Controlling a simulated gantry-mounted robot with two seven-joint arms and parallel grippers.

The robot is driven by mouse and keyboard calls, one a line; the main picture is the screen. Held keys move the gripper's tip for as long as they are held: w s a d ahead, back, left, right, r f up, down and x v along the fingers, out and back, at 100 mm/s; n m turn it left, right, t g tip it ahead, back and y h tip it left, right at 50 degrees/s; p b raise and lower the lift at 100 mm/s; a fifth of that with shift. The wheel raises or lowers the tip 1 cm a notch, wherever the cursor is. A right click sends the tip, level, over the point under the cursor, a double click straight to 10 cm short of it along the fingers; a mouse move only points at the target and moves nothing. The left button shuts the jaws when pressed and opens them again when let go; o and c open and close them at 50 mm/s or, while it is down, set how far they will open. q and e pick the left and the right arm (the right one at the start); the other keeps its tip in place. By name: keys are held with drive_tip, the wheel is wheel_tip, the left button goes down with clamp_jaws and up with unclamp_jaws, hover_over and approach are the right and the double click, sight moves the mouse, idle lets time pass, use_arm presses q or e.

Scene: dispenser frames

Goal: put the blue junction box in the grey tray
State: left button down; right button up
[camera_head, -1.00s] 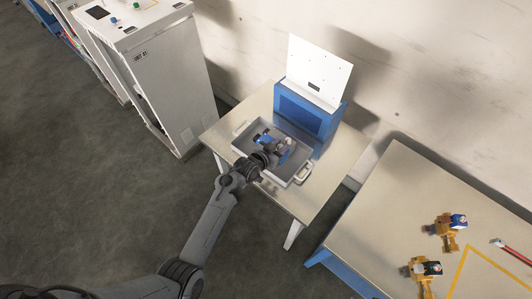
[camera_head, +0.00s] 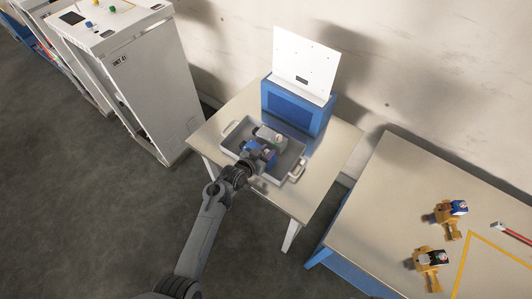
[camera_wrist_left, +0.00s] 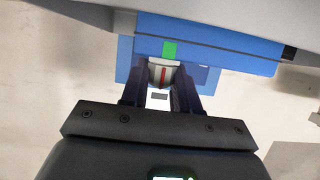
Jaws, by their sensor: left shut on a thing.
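The blue junction box (camera_head: 268,153) shows as a small blue body at the tip of my left gripper (camera_head: 254,158), inside the outline of the grey tray (camera_head: 229,129). A pale grey-white piece lies against its far side; I cannot tell whether it is part of the box. My left gripper is shut on the box. In the left wrist view the fingers (camera_wrist_left: 161,88) close around a pale part with a red stripe. Whether the box touches the tray floor is hidden by the gripper. My right gripper is not in view.
The tray stands on a table (camera_head: 335,160) before a blue cabinet (camera_head: 321,119) with a white upright panel (camera_head: 306,65). A second table (camera_head: 400,180) at right carries two yellow holders (camera_head: 447,216). A white cabinet (camera_head: 140,85) stands at left.

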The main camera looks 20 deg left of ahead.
use_arm(q)
drive_tip(key=shift+f, duration=0.1)
drive_tip(key=c, duration=0.8)
unclamp_jaws()
drive_tip(key=shift+r, duration=0.2)
drive_tip(key=s+r+g+y, duration=0.1)
drive_tip(key=s+r+g, duration=0.1)
drive_tip(key=s, duration=1)
drive_tip(key=s+a+r+g+y, duration=0.1)
drive_tip(key=s+g, duration=0.3)
drive_tip(key=s, duration=0.9)
drive_tip(key=s+a+r+n+g+y, duration=0.1)
drive_tip(key=s+r+g, duration=0.2)
drive_tip(key=s, duration=0.9)
drive_tip(key=shift+s+a+r+g+p, duration=0.15)
drive_tip(key=shift+s+r+g+p, duration=0.15)
drive_tip(key=shift+s+r, duration=0.15)
